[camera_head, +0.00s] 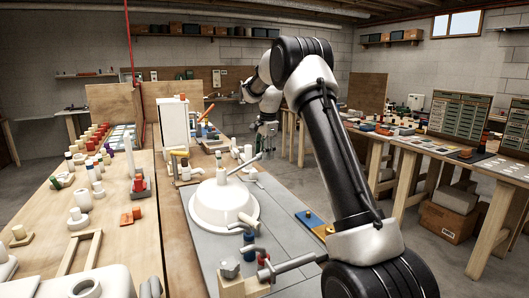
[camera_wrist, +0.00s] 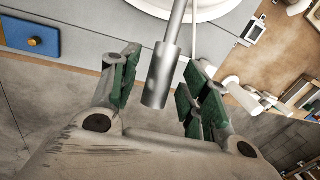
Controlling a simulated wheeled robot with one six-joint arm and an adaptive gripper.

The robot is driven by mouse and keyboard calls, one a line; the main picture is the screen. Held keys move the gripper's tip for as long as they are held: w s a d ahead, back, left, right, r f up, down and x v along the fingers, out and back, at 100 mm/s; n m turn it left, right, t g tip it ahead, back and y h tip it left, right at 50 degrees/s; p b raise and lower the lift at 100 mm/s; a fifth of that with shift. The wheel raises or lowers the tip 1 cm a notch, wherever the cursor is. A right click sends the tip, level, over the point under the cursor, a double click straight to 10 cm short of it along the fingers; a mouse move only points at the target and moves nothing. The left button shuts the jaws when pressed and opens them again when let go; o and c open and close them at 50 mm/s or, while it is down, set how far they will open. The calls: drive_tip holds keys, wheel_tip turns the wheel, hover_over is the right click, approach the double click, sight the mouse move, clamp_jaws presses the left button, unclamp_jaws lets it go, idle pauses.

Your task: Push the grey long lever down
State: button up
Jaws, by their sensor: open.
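The grey long lever (camera_head: 245,164) slants up and right from the top of a white round body (camera_head: 222,203) on the grey panel. In the wrist view, the lever's thick cylindrical end (camera_wrist: 162,75) lies between the two green-padded fingers of my gripper (camera_wrist: 160,84). The gripper is open, with visible space between the lever end and each finger. In the head view, my gripper (camera_head: 268,142) is at the lever's far right end. I cannot tell whether they touch.
A white box-shaped unit (camera_head: 174,126) stands behind the round body. Grey and blue fittings (camera_head: 249,254) stand in front. Many loose parts (camera_head: 85,200) cover the left table.

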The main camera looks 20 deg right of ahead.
clamp_jaws()
drive_tip(key=shift+d+f+y, duration=0.4)
drive_tip(key=shift+f, duration=0.3)
wheel_tip(320, 180, down, 10)
drive_tip(key=y, duration=0.6)
drive_tip(key=shift+d+r+m, duration=0.2)
drive_tip(key=shift+d+m, duration=0.2)
